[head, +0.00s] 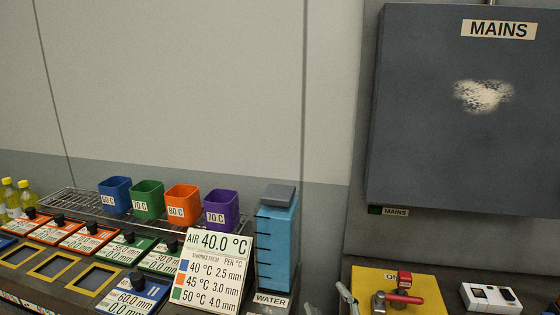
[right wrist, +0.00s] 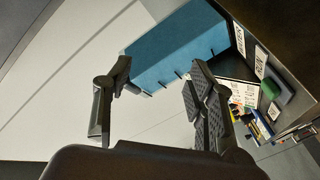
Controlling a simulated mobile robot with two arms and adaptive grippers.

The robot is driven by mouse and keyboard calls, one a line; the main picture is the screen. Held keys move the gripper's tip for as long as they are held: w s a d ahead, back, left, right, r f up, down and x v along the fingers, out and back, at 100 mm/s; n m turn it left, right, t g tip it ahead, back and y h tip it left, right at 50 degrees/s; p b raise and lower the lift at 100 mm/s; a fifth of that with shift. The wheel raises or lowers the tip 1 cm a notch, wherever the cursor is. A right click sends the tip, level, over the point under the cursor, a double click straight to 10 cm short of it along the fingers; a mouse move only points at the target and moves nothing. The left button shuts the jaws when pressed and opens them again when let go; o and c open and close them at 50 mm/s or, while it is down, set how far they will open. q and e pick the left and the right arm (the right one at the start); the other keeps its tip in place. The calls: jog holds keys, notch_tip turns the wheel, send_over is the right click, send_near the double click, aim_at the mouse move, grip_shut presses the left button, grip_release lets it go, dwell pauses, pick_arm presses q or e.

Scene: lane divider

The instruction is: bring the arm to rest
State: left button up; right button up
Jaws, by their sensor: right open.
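My right gripper (head: 343,294) shows only as grey fingertips at the bottom edge of the head view, between the water column and the yellow plate. In the right wrist view the right gripper (right wrist: 160,82) has its two dark fingers wide apart, with nothing between them. A blue block with dark tick marks (right wrist: 178,45) lies beyond the fingertips there; I cannot tell whether anything touches it. The rest of the right arm is out of the head view. My left gripper is in neither view.
A blue water column (head: 277,245) with a grey lid stands left of the right gripper. A yellow plate (head: 430,290) with a red-handled valve (head: 398,298) is to its right. A dark MAINS cabinet (head: 430,130) hangs above. Coloured cups (head: 183,200) stand on a wire rack.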

jog(key=s+d+f+m+g+h, duration=0.25)
jog(key=s+d+f+g, duration=0.2)
jog(key=f, duration=0.25)
jog(key=s+d+f+m+g+h, duration=0.1)
jog(key=s+d+f+m+g, duration=0.25)
jog(key=s+f, duration=0.35)
jog(key=s+d+f+m+g, duration=0.3)
jog(key=s+f+g, duration=0.35)
jog(key=s, duration=0.65)
jog(key=s+f+b, duration=0.1)
jog(key=s+f, duration=0.2)
jog(key=f, duration=2.7)
pick_arm(q)
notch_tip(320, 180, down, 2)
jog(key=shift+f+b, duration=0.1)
jog(key=shift+b, duration=0.45)
pick_arm(e)
jog(key=s+d+f+g, duration=0.1)
jog(key=s+d+f, duration=0.1)
jog(key=s+f, duration=1.4)
jog(key=shift+s+d+f+n+g, duration=0.15)
jog(key=shift+s+d+n+g, duration=0.1)
jog(key=shift+d+n+g, duration=0.1)
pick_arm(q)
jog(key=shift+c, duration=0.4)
pick_arm(e)
jog(key=shift+c, duration=0.2)
